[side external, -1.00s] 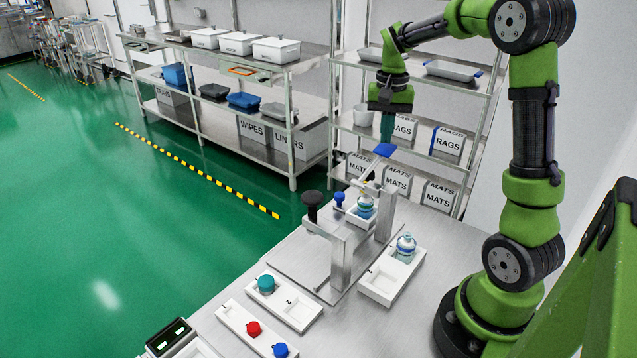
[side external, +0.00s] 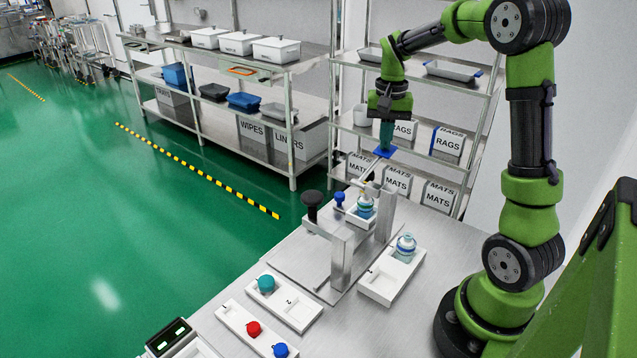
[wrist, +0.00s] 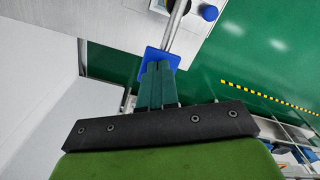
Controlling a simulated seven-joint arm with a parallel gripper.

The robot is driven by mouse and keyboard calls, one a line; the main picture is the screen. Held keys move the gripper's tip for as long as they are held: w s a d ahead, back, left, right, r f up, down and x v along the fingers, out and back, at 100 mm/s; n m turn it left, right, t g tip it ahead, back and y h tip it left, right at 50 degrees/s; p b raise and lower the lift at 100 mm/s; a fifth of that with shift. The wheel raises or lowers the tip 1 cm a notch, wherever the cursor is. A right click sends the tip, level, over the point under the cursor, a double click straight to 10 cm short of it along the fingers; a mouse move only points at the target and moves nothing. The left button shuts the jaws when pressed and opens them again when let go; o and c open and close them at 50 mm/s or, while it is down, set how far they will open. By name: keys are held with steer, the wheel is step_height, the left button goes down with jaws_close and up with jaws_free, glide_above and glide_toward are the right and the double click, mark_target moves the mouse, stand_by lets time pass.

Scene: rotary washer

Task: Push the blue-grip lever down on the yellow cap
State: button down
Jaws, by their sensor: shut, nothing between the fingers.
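The blue grip (side external: 383,153) is at the upper end of a thin metal lever (side external: 371,170), which slopes up from the press stand (side external: 343,262). My gripper (side external: 386,146) is shut and empty, pointing down with its teal fingertips at the top of the blue grip, apparently touching it. In the wrist view, the shut fingers (wrist: 156,88) overlap the blue grip (wrist: 158,60), hiding part of it. A small bottle (side external: 365,207) stands in a white holder within the press, below the lever. Its cap is too small and covered to confirm as yellow.
A black knob (side external: 312,198) and a blue knob (side external: 339,198) stand at the press's left. A second bottle (side external: 405,246) sits in a white tray at the right. Front trays hold a teal cap (side external: 266,283), a red cap (side external: 253,328) and a blue cap (side external: 280,350). Shelves stand behind.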

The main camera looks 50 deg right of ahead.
mark_target(384, 153)
steer(key=shift+f, duration=2.25)
stand_by(0.4)
steer(key=shift+r, duration=4.6)
steer(key=shift+d, duration=0.1)
steer(key=shift+s+a+f+n+t, duration=0.1)
steer(key=shift+a+f+n+t, duration=0.25)
steer(key=shift+a+f, duration=0.4)
steer(key=s+a+r+n+t+y, duration=0.1)
steer(key=s+a, duration=0.4)
steer(key=a, duration=0.6)
steer(key=s+a+r+n+t+y, duration=0.1)
steer(key=s+a+n+t, duration=0.4)
steer(key=a, duration=0.6)
steer(key=shift+a+r+n, duration=0.35)
steer(key=shift+r+n, duration=0.3)
steer(key=shift+r, duration=0.2)
